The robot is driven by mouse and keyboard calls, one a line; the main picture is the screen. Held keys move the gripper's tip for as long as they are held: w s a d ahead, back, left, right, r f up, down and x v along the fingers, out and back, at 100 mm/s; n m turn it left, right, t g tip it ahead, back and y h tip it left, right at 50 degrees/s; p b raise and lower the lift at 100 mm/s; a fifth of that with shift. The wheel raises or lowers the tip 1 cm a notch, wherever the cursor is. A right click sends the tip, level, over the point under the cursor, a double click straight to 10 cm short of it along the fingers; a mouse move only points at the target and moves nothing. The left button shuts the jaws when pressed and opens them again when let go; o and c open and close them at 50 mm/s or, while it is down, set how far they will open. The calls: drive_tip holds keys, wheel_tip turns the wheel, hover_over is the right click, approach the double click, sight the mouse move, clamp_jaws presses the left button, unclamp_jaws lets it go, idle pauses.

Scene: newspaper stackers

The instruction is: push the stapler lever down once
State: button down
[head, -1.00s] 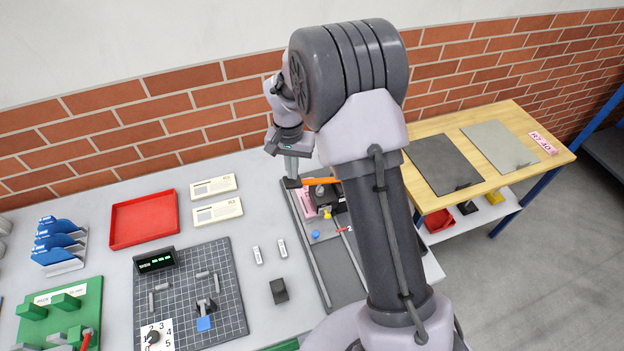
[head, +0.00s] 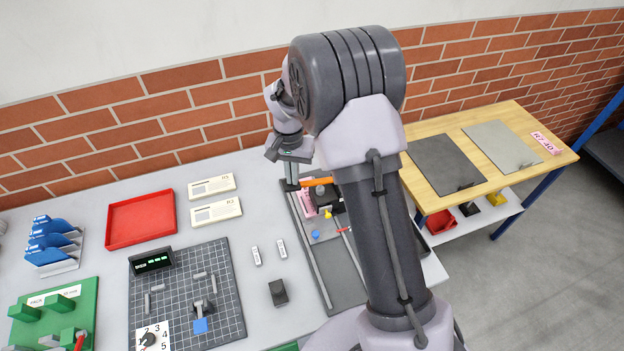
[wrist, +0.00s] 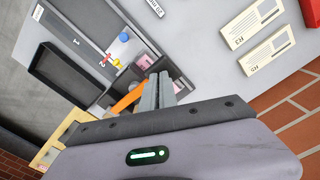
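The stapler's orange lever (head: 317,181) sticks out from behind my arm at the back of a grey board (head: 313,263). The lever also shows in the wrist view (wrist: 127,101), beside my fingers. My gripper (head: 291,185) points down just left of the lever's end in the head view. In the wrist view my fingers (wrist: 157,88) are together with nothing seen between them. I cannot tell whether they touch the lever. The stapler's body is mostly hidden by my arm and fingers.
On the same board are a pink piece (head: 307,204), a yellow piece (head: 327,214) and a blue knob (head: 315,235). Left are two label cards (head: 216,211), a red tray (head: 141,243) and a gridded mat (head: 225,320). A brick wall (head: 130,131) stands close behind.

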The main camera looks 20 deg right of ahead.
drive_tip(key=shift+f+b, duration=0.75)
drive_tip(key=shift+f, duration=0.35)
drive_tip(key=shift+r, duration=0.1)
wheel_tip(320, 180, up, 10)
drive_tip(key=p, duration=0.7)
idle(0.4)
